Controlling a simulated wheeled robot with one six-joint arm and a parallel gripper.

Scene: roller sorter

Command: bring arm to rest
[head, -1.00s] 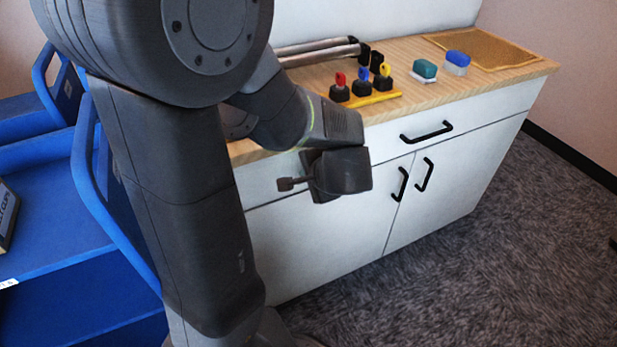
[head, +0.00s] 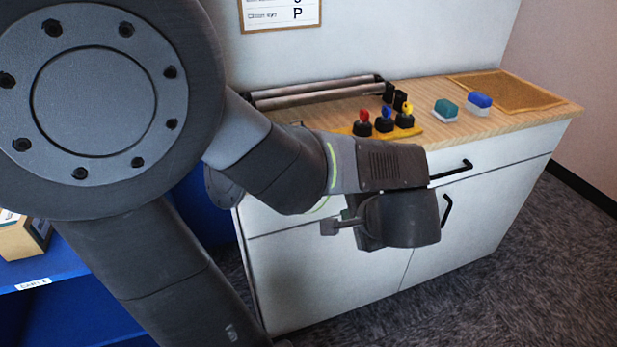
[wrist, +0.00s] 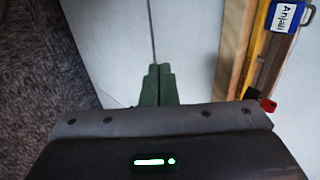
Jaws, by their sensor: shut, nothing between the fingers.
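My arm fills the left and middle of the head view, folded at a large round joint. My gripper (wrist: 158,72) shows in the wrist view as two dark green fingers, closed together and empty. In the head view, the dark wrist and gripper housing hangs in front of the white cabinet (head: 330,270), below the counter's front edge.
The wooden counter (head: 475,128) holds red, blue and yellow-topped items, a teal block (head: 446,108), a blue block (head: 479,100) and a brown mat (head: 510,92). A black door handle (head: 446,209) sits close to the gripper housing. A blue shelf (head: 40,295) stands left; grey carpet lies right.

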